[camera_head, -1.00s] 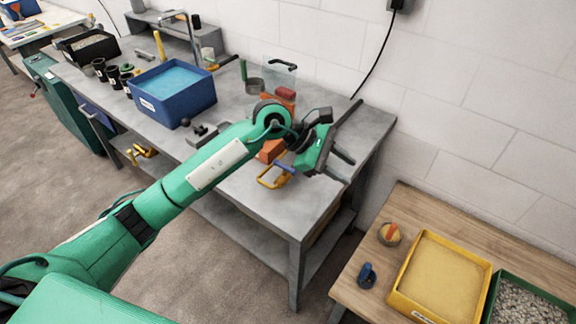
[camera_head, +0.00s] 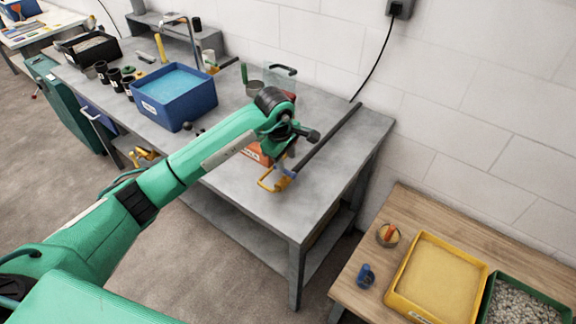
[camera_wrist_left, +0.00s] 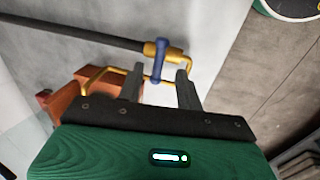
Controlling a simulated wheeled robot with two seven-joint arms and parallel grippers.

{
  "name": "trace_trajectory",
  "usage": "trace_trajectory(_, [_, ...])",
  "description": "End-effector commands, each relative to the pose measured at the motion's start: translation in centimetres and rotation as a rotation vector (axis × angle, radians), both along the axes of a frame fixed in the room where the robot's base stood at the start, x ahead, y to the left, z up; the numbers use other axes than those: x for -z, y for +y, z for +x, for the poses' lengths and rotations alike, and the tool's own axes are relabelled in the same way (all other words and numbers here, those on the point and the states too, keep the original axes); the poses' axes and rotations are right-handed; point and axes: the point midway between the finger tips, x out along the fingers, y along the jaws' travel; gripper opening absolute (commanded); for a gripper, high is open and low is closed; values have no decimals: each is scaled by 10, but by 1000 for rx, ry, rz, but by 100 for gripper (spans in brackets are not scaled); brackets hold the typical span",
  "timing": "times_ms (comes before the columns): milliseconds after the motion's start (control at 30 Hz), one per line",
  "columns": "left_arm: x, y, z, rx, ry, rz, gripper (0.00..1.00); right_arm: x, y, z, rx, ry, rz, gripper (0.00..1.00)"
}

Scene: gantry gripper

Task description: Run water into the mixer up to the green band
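A dark pipe (camera_head: 330,138) reaches across the bench's right end to a yellow tap (camera_head: 268,183) with a blue lever (camera_head: 290,173). In the left wrist view the pipe (camera_wrist_left: 70,32), the brass tap (camera_wrist_left: 172,52) and the blue lever (camera_wrist_left: 158,62) show clearly. My left gripper (camera_wrist_left: 158,74) is open, its two dark fingers either side of the lever's lower end; contact cannot be told. In the head view my wrist hides its fingers. An orange body (camera_head: 256,153) stands beside the tap, partly hidden by my arm. I cannot make out a green band or water level there.
A blue bin (camera_head: 178,112) of blue contents stands left on the grey bench (camera_head: 245,200). A clear panel with a dark handle (camera_head: 284,70) is behind my wrist. A wooden table (camera_head: 352,292) with a yellow tray (camera_head: 398,288) stands right. The bench front is mostly clear.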

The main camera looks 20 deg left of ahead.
Motion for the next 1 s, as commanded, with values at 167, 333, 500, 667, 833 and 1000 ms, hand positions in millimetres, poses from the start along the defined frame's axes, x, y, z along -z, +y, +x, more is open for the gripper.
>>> trace_trajectory(167, [32,-3,5,-1,4,-1,36,-15,3,0,1,0,3,36])
trace_trajectory(333, [52,-5,10,-1,1,-2,36,-20,4,0,1,0,4,36])
trace_trajectory(500, [61,-5,11,0,0,-1,36,-21,4,0,1,0,4,36])
trace_trajectory(667, [62,-5,11,1,-1,-1,36,-21,4,0,1,0,4,36])
trace_trajectory(833, [62,-4,11,1,-1,-1,18,-21,3,0,0,0,3,36])
trace_trajectory(1000, [61,-4,11,1,-1,-1,0,-21,1,0,-1,0,1,36])
